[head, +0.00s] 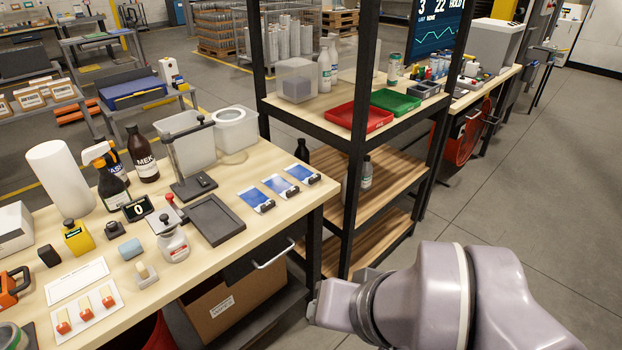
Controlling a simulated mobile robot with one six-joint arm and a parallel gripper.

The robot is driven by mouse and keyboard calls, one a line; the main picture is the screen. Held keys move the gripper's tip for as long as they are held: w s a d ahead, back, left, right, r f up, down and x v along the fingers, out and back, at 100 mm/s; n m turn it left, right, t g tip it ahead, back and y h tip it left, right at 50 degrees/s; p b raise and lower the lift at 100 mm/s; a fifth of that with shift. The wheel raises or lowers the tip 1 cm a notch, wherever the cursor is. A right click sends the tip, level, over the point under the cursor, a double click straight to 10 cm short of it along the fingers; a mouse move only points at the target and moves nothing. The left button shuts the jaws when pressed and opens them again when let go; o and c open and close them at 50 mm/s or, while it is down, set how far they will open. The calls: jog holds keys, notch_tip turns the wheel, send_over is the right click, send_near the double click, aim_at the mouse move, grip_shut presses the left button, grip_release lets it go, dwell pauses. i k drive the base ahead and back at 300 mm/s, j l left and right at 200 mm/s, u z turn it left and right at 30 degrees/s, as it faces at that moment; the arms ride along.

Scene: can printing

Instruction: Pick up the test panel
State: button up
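A small dark block sits at the near end of each. No label shows which is the test panel. My arm is at the lower right, beyond the bench's right edge and apart from the panels. My gripper's fingers do not show.
A grey tray (214,220) lies left of the panels, by a dark stand (193,186). A black-framed shelf (350,205) rises right of the bench, holding a red tray (359,115) and a green tray (396,101). Floor is open at right.

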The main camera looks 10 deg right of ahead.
aim_at(299, 172)
jog(key=i+l+u, duration=0.2)
jog(key=i+l, duration=0.3)
jog(key=i, duration=0.25)
jog(key=i+l+u, duration=0.2)
jog(key=i+l, duration=0.45)
jog(key=i, duration=0.05)
